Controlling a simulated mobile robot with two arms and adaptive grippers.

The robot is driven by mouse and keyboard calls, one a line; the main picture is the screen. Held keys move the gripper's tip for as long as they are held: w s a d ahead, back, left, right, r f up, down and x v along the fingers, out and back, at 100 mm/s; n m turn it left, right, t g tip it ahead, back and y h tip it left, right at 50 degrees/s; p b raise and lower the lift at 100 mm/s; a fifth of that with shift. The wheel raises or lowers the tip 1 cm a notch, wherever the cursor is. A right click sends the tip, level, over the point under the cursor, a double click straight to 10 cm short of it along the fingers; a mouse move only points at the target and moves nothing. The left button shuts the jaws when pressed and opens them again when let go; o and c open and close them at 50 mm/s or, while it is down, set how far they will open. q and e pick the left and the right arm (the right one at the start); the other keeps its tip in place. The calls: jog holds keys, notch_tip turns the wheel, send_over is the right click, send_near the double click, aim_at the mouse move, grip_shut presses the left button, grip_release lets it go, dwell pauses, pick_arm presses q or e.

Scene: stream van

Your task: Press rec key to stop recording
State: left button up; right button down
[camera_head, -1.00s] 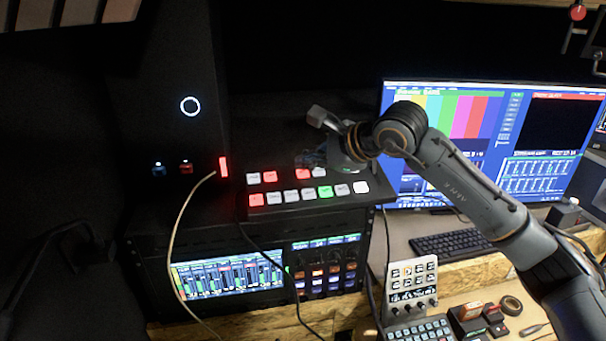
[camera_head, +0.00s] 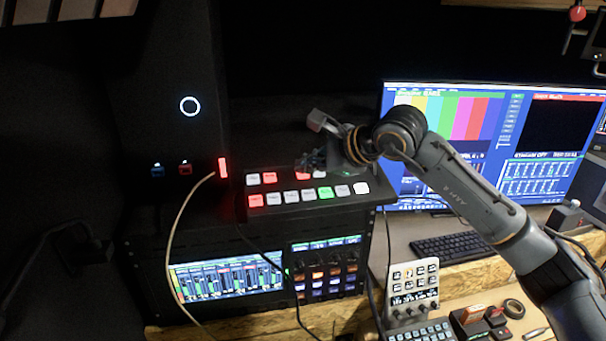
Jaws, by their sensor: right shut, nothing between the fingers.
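A black switcher panel (camera_head: 290,209) with two rows of lit keys stands on top of a rack. The upper row has a white key, a red key (camera_head: 269,178) and another red key (camera_head: 303,174) partly hidden by my gripper. The lower row has a red key at its left end, white keys and one green key (camera_head: 325,192). I cannot read which is the rec key. My right gripper (camera_head: 308,163) is shut and empty, over the back of the upper row. Its fingers look dark and hide keys behind them. My left gripper is out of view.
A rack with a lit mixer screen (camera_head: 228,276) and a knob panel (camera_head: 326,270) is below. A cable (camera_head: 172,235) hangs at the left. A large monitor (camera_head: 490,140), a keyboard (camera_head: 452,243) and a small white keypad (camera_head: 412,284) are at the right.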

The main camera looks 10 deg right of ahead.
jog(key=shift+f, duration=0.2)
dwell(0.5)
jog(key=shift+s+r, duration=0.15)
jog(key=shift+r, duration=0.7)
jog(key=r+p, duration=0.1)
jog(key=r, duration=0.1)
jog(key=s+r+p, duration=0.1)
jog(key=r, duration=0.2)
jog(key=shift+s, duration=0.1)
jog(key=shift+f, duration=0.15)
dwell(0.4)
